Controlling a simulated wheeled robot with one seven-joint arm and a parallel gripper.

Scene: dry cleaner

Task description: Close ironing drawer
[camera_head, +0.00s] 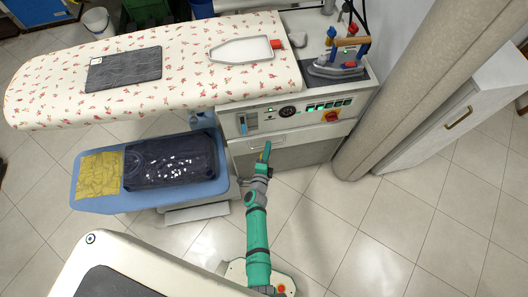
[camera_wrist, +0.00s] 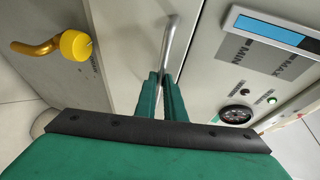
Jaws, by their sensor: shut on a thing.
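The ironing drawer (camera_head: 312,140) is a light panel below the control panel of the ironing station in the head view. Its metal handle (camera_wrist: 169,48) shows in the wrist view as a silver bar. My gripper (camera_head: 266,150) reaches the left part of the drawer front. In the wrist view, the green fingers of my gripper (camera_wrist: 163,82) are shut on the handle. I cannot tell how far the drawer stands out from the cabinet. Part of its front is hidden behind my gripper.
The control panel (camera_head: 290,110) with a gauge and buttons is just above. An iron (camera_head: 335,66) rests on top. A padded ironing board (camera_head: 190,45) holds dark folded cloth (camera_head: 123,69). A blue shelf (camera_head: 100,203) bears clothes. A beige column (camera_head: 400,95) stands right; floor front right is clear.

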